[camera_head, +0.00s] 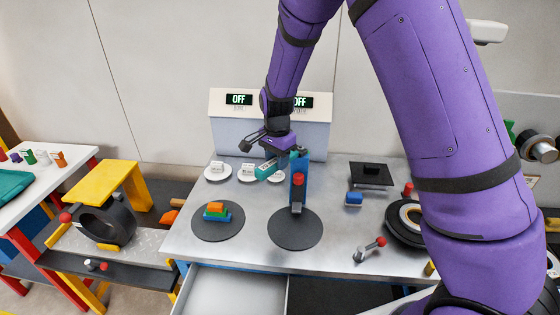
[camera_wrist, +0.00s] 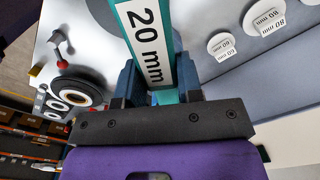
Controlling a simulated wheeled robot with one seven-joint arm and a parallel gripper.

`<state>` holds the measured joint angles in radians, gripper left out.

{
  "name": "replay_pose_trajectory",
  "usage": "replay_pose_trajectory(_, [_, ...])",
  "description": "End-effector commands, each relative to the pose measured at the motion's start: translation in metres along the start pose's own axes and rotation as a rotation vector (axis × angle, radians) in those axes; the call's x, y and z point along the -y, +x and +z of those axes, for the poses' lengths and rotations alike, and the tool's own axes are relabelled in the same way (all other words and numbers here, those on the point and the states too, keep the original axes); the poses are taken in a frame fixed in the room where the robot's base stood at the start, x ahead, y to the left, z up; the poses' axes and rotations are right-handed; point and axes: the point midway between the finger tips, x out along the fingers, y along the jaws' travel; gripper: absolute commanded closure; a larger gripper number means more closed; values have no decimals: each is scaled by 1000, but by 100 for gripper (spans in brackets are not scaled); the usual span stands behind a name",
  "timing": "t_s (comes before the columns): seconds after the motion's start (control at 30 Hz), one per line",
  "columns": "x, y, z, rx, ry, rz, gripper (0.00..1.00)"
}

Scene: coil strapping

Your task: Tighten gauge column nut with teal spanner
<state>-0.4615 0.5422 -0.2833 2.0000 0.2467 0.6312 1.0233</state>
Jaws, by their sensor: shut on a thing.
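My gripper (camera_head: 274,150) is shut on the teal spanner (camera_head: 269,169), above the middle of the bench. In the wrist view the fingers (camera_wrist: 158,88) clasp the spanner's handle (camera_wrist: 150,40), which has a white "20 mm" label. A blue gauge column (camera_head: 298,168) with a red part stands upright on a dark round mat (camera_head: 295,230). The spanner's far end reaches the column's upper part in the head view. Whether it touches the column or fits around a nut cannot be told; the nut is not clearly visible.
White labelled discs (camera_head: 218,171) lie behind, below a grey console (camera_head: 228,125) whose displays read OFF. Stacked coloured blocks (camera_head: 215,211) sit on the left mat. A red-knobbed crank (camera_head: 370,249), a blue block (camera_head: 353,198) and a dark ring (camera_head: 398,222) lie right. An open drawer (camera_head: 235,290) is in front.

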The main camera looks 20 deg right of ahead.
Motion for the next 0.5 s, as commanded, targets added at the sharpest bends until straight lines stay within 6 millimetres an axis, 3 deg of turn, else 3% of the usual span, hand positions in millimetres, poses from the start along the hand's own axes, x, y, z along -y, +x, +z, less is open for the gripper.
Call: replay_pose_trajectory(0.5, [-3,0,0,0,-33,-1,100])
